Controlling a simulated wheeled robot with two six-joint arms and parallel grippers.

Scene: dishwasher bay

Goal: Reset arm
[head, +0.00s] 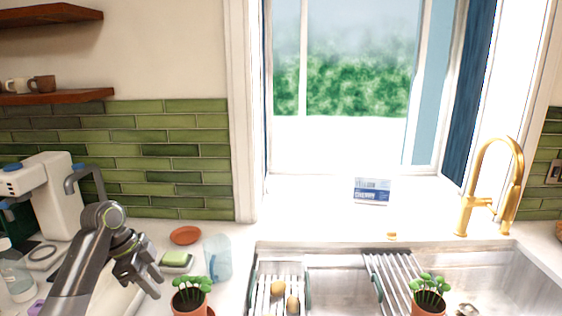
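My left arm comes in from the lower left, over the counter. My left gripper (153,283) hangs at its end, pointing down and to the right. Its fingers look apart, with nothing seen between them. It is left of a potted plant (189,293) and in front of a green and white sponge (176,260); I cannot tell its height above the counter. My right gripper is not in view.
A clear cup (217,258) and a terracotta saucer (185,235) stand behind the plant. The sink (335,280) holds a rack (263,303) with yellowish items. A gold faucet (490,195) rises at right, near a second plant (428,295). A white machine (52,195) stands at left.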

